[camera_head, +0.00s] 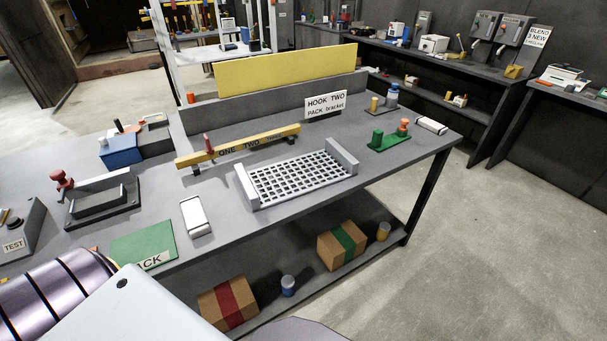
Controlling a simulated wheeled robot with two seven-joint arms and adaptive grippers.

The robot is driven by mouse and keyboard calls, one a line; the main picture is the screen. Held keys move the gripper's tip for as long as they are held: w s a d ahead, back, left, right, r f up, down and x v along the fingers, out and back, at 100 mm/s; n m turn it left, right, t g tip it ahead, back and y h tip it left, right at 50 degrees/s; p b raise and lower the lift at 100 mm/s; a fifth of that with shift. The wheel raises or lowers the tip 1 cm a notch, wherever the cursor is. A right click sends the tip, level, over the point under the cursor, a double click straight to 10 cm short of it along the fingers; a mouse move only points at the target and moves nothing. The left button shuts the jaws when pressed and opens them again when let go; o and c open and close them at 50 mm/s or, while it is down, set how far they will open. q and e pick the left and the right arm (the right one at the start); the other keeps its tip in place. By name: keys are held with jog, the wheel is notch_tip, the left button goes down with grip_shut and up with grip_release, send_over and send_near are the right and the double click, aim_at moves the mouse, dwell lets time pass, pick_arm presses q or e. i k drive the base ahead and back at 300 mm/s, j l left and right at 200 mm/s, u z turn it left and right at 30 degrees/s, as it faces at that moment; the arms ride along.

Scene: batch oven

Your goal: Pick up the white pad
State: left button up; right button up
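A white pad (195,216) lies flat on the grey workbench (265,219), between the green mat (144,246) and the white grid rack (300,178). A second similar white block (431,126) lies at the bench's far right corner; I cannot tell which of the two the task means. Neither white piece is touched by anything of mine. Parts of my own body fill the lower left corner. Neither of my grippers shows in this view, so their state is hidden.
A yellow bar (240,146) with lettering stands behind the rack. A red-handled black fixture (103,200) and a blue box (121,150) stand left. A green block fixture (389,140) is near the right end. Cardboard boxes (342,244) sit on the lower shelf. Floor at right is clear.

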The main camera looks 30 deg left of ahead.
aim_at(434, 127)
jog(key=i+l+z, duration=0.3)
jog(key=i, duration=0.2)
jog(key=i+l+z, duration=0.35)
jog(key=i, duration=0.2)
jog(key=i+z, duration=0.3)
jog(key=i, duration=1)
jog(key=i+u, duration=0.2)
jog(key=i, duration=0.2)
jog(key=i+l+u, duration=0.2)
jog(key=i, duration=0.2)
jog(key=i+l+u, duration=0.1)
jog(key=i+u, duration=0.15)
jog(key=u, duration=0.2)
jog(key=i+l+u, duration=0.25)
jog(key=u, duration=0.15)
jog(key=i+l+u, duration=0.2)
jog(key=u, duration=0.25)
jog(key=i+l+u, duration=0.15)
jog(key=l+u, duration=0.25)
